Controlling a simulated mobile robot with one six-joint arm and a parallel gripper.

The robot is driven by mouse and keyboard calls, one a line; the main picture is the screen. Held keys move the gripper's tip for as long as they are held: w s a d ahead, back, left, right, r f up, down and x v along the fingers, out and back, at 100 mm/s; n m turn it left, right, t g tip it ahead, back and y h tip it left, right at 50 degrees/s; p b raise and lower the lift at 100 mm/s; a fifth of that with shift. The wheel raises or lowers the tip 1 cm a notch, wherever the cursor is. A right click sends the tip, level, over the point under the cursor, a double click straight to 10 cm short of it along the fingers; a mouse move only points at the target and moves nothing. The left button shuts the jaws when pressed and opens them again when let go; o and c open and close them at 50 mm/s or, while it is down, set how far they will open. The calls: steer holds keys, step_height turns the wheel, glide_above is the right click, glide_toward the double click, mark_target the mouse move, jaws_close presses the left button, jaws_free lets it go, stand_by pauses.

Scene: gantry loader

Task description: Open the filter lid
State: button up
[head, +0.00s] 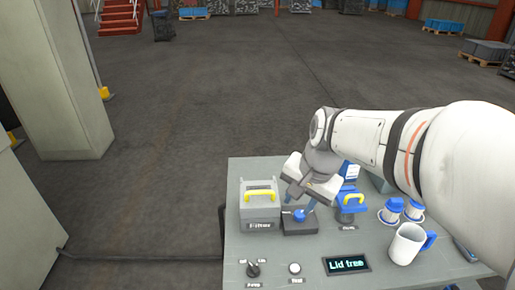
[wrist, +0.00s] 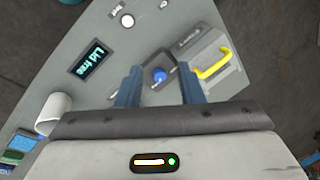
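The filter box (head: 260,226) is a light grey box at the left of the bench, and its lid looks shut. A yellow handle (head: 260,192) stands on the lid; the handle also shows at the upper right in the wrist view (wrist: 216,62). Right of the box a blue knob (head: 299,216) sits on a dark base. My gripper (wrist: 160,72) is open, its two blue fingers apart with the blue knob (wrist: 159,75) showing between them. In the head view my gripper (head: 300,206) is just above the knob; whether it touches is unclear.
A display (head: 346,264) reads "Lid free". A rotary switch (head: 253,270) and a white button (head: 295,268) are near the front. A blue part with a yellow handle (head: 352,210), blue-and-white cups (head: 391,211) and a white mug (head: 404,246) stand to the right.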

mark_target(261, 191)
steer(key=w+a+f+m+y+b, duration=0.1)
steer(key=w+a+f+m+b, duration=0.1)
steer(key=w+m, duration=0.4)
steer(key=w+a+f+m+y+b, duration=0.15)
steer(key=w+m, duration=0.25)
steer(key=w, duration=0.5)
steer(key=x, duration=0.8)
steer(key=shift+s+f, duration=0.1)
steer(key=shift+s, duration=0.2)
steer(key=shift+c, duration=0.2)
jaws_close()
